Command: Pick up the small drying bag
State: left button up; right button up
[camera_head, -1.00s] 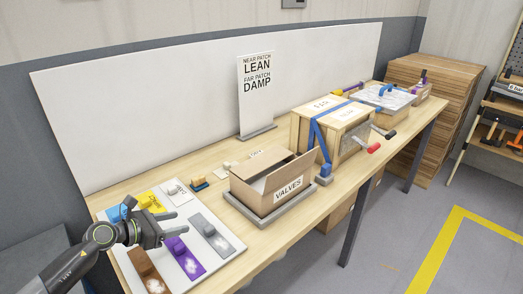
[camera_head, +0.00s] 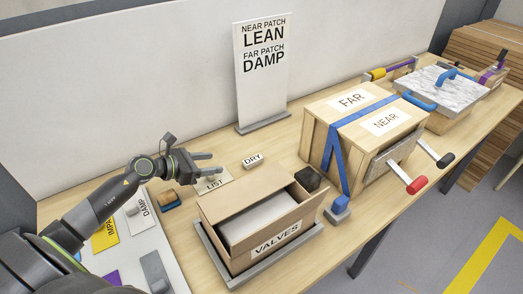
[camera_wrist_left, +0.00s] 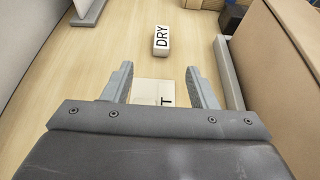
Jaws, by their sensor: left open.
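The small drying bag (camera_head: 253,160) is a little white block marked DRY, lying on the wooden table behind the VALVES box. It also shows upper middle in the left wrist view (camera_wrist_left: 161,47), ahead of the fingers and apart from them. My left gripper (camera_head: 218,163) is open and empty, to the left of the bag and above the LIST card (camera_head: 212,186). In the left wrist view the card shows partly between the two fingers (camera_wrist_left: 155,82). My right gripper is not in view.
The open cardboard VALVES box (camera_head: 268,246) stands on a grey tray, close in front of the bag. A sign stand (camera_head: 262,75) is behind it. A strapped wooden crate (camera_head: 350,135) stands to the right. Bare table surrounds the bag.

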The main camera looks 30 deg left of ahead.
aim_at(253, 159)
pick_arm(q)
jog(key=x, duration=0.2)
jog(key=p+x, duration=0.1)
jog(key=x, duration=0.1)
jog(key=shift+s+d+r, duration=0.1)
jog(key=shift+d+r, duration=0.15)
jog(key=p+x, duration=0.1)
jog(key=x, duration=0.5)
jog(key=shift+w+f, duration=0.25)
jog(key=x, duration=0.4)
jog(key=shift+w+d+f, duration=0.1)
jog(key=shift+w+d, duration=0.05)
jog(key=shift+w, duration=0.2)
jog(key=shift+w+d+f, duration=0.3)
jog(key=shift+w+d, duration=0.05)
jog(key=shift+w, duration=0.2)
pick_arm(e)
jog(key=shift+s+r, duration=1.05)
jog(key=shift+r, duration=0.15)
pick_arm(q)
jog(key=c, duration=1)
